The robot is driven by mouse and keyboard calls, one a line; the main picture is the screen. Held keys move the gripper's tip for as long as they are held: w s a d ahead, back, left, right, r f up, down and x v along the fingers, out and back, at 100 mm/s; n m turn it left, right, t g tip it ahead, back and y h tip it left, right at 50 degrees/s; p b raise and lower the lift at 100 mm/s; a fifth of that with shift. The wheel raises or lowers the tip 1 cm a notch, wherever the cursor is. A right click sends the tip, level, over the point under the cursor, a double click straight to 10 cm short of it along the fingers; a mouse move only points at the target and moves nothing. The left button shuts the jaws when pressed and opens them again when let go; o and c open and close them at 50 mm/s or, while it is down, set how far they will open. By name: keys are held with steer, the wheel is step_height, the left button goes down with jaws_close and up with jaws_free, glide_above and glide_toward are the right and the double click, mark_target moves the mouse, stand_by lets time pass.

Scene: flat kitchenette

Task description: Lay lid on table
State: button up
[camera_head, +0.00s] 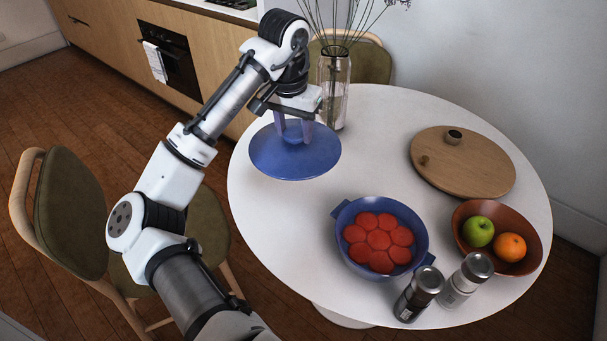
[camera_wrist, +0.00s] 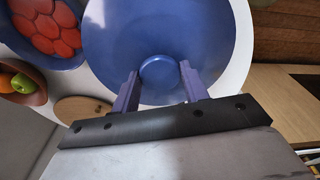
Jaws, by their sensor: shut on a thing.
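The blue lid (camera_head: 290,160) is at the left back part of the round white table (camera_head: 385,115). My gripper (camera_head: 293,130) is above it, shut on the lid's knob. In the wrist view the knob (camera_wrist: 160,72) sits between the two fingers, and the lid's underside is hidden. The lid looks roughly level; I cannot tell whether it touches the table or is slightly above it. The blue pot (camera_head: 343,220) stands uncovered to the right and nearer, with red round pieces inside.
A glass vase (camera_head: 333,85) with stems stands close behind the lid. A wooden board (camera_head: 462,175), a brown bowl (camera_head: 462,235) with an apple and an orange, and two shakers (camera_head: 418,292) stand to the right. A chair (camera_head: 70,205) is at left. The table's middle is free.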

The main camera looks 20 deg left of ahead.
mark_target(291, 138)
step_height(291, 138, down, 15)
steer(key=shift+r, duration=0.2)
stand_by(0.3)
steer(key=shift+f, duration=0.2)
steer(key=o, duration=1.2)
steer(key=r, duration=0.4)
steer(key=s+r, duration=0.1)
steer(key=r, duration=0.7)
steer(key=shift+s+r, duration=0.15)
steer(key=shift+s, duration=0.1)
